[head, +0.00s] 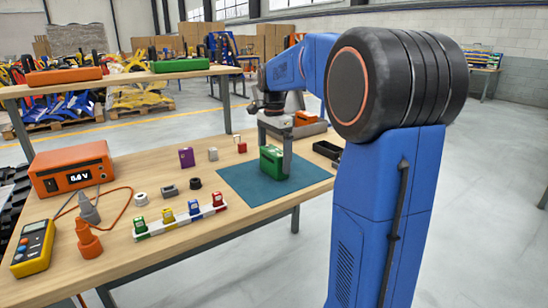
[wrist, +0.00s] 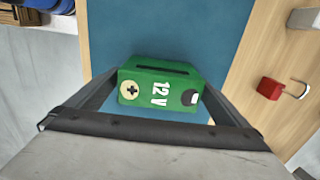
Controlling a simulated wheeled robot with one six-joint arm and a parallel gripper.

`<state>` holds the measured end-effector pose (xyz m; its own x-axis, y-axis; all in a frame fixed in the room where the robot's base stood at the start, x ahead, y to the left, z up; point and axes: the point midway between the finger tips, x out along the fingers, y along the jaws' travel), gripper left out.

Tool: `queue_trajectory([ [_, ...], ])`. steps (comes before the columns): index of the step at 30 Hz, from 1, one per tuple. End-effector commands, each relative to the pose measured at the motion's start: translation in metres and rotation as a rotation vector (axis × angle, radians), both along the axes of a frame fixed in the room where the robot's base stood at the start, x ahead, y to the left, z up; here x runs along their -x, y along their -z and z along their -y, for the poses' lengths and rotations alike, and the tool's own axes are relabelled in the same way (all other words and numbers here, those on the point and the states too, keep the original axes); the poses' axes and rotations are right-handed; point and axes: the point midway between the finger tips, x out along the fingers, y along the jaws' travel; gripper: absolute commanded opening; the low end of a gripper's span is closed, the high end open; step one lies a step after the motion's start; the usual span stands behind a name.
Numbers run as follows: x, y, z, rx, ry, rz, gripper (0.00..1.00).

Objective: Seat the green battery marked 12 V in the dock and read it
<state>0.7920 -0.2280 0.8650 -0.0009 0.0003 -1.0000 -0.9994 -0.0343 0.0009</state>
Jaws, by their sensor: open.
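The green battery (head: 270,162) stands on the teal mat (head: 237,184) in the head view. In the wrist view the green battery (wrist: 140,78) shows a white 12 V mark, a plus sign on a pale disc and a dark slot. My gripper (head: 276,155) is low over the mat with its fingers either side of the battery. In the wrist view my gripper (wrist: 160,98) is open around it; I cannot tell whether a finger touches it. I cannot clearly pick out the dock; a grey tray with an orange thing (head: 306,118) stands behind my gripper, partly hidden.
A white strip (head: 178,221) holds several coloured padlock-like pieces. Small blocks, including a purple one (head: 186,157), stand behind. A raised shelf (head: 120,80) spans the back.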

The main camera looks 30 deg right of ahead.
Motion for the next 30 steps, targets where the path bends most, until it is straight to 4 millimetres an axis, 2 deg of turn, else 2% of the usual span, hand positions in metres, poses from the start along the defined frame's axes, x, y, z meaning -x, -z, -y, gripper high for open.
queue_trajectory([
  [7, -0.001, -0.022, 0.000, 0.001, 0.000, 0.003, 1.00],
  [15, -0.001, -0.075, 0.000, 0.001, 0.000, 0.004, 1.00],
  [21, -0.001, -0.105, 0.000, 0.001, 0.000, 0.002, 1.00],
  [25, -0.001, -0.117, 0.000, 0.000, 0.000, 0.001, 1.00],
  [30, 0.000, -0.122, 0.000, 0.000, 0.000, 0.000, 1.00],
])
